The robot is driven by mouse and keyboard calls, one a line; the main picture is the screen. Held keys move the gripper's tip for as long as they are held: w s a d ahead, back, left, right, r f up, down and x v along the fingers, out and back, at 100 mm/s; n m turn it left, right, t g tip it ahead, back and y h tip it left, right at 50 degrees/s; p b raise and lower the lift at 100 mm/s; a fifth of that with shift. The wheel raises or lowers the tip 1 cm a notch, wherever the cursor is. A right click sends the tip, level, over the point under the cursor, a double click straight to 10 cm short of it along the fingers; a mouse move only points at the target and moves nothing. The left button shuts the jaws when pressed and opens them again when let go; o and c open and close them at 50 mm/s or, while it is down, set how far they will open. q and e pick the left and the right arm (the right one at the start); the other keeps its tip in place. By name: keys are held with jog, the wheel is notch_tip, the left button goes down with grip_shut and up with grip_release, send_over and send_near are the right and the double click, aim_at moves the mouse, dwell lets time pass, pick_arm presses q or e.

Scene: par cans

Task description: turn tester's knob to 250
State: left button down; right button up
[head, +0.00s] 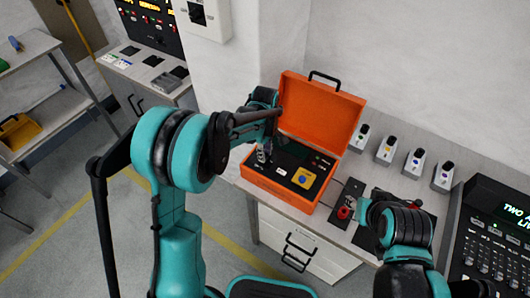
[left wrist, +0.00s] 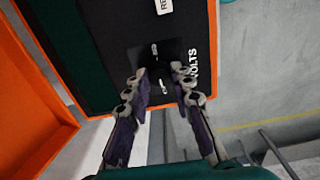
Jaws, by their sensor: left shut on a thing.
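The tester is an open orange case (head: 322,108) on the bench, with a dark panel carrying a yellow square (head: 303,178) and small lights. My left gripper (head: 264,153) is over the left part of this panel. In the left wrist view its fingers (left wrist: 162,88) are shut on the black knob (left wrist: 155,66), beside the white VOLTS lettering (left wrist: 190,72). A small pale mark shows on top of the knob. The numbers around the knob are not readable. My right gripper (head: 360,208) is right of the case, and its fingers are not clear.
A dark box with a red part (head: 345,211) stands by my right gripper. Several small white devices (head: 385,150) line the back of the bench. A black console (head: 492,235) is at the right. The case's raised lid is behind the panel.

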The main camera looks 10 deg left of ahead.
pick_arm(q)
jog(key=m, duration=0.8)
jog(key=shift+m, duration=0.4)
jog(key=m, duration=0.8)
jog(key=shift+m, duration=0.3)
jog(key=c, duration=1.3)
grip_release()
